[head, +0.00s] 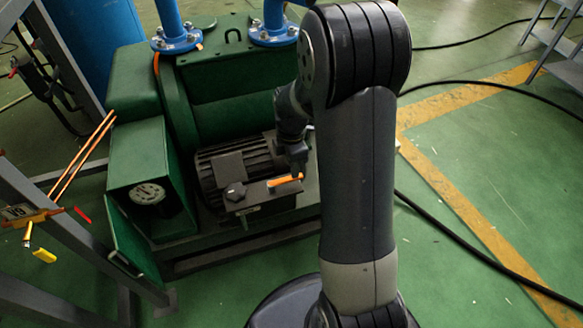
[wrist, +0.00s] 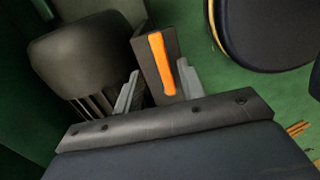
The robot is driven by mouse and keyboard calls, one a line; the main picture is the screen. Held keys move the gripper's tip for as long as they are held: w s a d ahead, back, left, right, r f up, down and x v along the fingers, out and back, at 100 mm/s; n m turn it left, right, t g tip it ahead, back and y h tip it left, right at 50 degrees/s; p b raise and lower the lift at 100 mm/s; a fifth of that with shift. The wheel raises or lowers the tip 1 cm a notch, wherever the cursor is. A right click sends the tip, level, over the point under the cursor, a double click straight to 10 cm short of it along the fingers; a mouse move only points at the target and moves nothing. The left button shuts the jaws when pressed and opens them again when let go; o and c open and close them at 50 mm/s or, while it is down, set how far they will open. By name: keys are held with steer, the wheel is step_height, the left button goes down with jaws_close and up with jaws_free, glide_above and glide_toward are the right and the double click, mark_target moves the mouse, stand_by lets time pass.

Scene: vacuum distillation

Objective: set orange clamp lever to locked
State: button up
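The orange clamp lever (head: 286,180) is a short bar on top of the dark box on the motor of the green pump, in the middle of the head view. In the wrist view the lever (wrist: 162,63) lies lengthwise on the dark box's face, ahead of my gripper. My gripper (wrist: 157,82) is open, with one grey finger on each side in the picture. The lever lies between the finger lines, nearer the right finger. I cannot tell whether a finger touches it. In the head view my arm hides most of the gripper.
The green pump (head: 225,100) with blue pipes (head: 170,18) fills the space behind the box. A pressure gauge (head: 148,193) sits at its left. A grey metal frame (head: 60,215) stands at left. Black hoses (head: 470,250) cross the open green floor at right.

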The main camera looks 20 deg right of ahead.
mark_target(285, 183)
step_height(285, 183, up, 7)
steer(key=p, duration=0.1)
steer(key=shift+f, duration=0.15)
steer(key=shift+f, duration=0.1)
step_height(285, 183, down, 11)
steer(key=b, duration=0.3)
steer(key=shift+s+r, duration=0.15)
steer(key=shift+r, duration=0.05)
stand_by(0.5)
